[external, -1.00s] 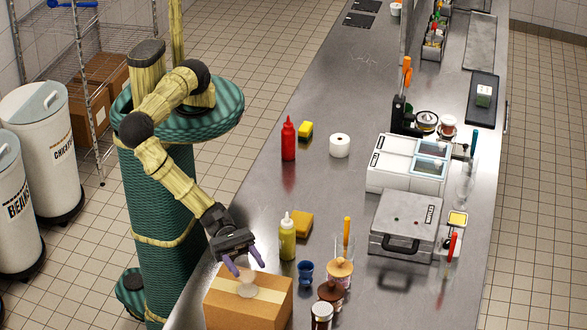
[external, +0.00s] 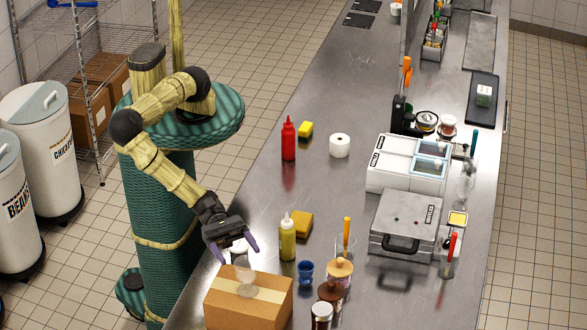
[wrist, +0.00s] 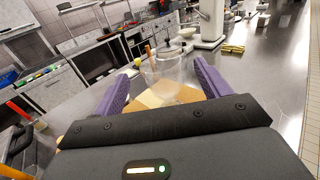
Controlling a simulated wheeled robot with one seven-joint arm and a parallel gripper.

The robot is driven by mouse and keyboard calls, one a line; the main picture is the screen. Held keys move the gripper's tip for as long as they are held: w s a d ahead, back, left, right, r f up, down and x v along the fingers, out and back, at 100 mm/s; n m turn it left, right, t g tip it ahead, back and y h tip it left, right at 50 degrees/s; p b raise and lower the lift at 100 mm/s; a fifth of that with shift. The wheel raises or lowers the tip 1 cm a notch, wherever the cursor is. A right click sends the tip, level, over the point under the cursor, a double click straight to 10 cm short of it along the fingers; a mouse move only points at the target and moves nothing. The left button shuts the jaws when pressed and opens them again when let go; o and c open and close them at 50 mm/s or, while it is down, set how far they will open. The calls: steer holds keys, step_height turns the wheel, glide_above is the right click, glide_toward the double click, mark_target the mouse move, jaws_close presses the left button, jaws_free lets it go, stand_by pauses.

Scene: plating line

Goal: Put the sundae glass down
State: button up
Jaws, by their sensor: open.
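The sundae glass (external: 246,283) is clear and stands on top of a cardboard box (external: 222,306) at the near end of the steel counter. It looks upright, though its see-through outline is faint. My gripper (external: 236,251) is just above and behind the glass, its purple fingers spread wide and empty. In the wrist view, the glass (wrist: 165,72) shows ahead, between and beyond the open fingers (wrist: 160,84), with the tan box top (wrist: 150,98) under it. The fingers appear apart from the glass.
Right of the box stand a blue cup (external: 306,272), a mustard bottle (external: 288,241) and several jars, one with a tan lid (external: 340,268). A red bottle (external: 289,140) and a paper roll (external: 340,146) are farther back.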

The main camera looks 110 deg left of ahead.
steer(key=b+v, duration=0.2)
steer(key=v, duration=0.4)
steer(key=shift+s+a, duration=0.25)
steer(key=shift+a, duration=0.05)
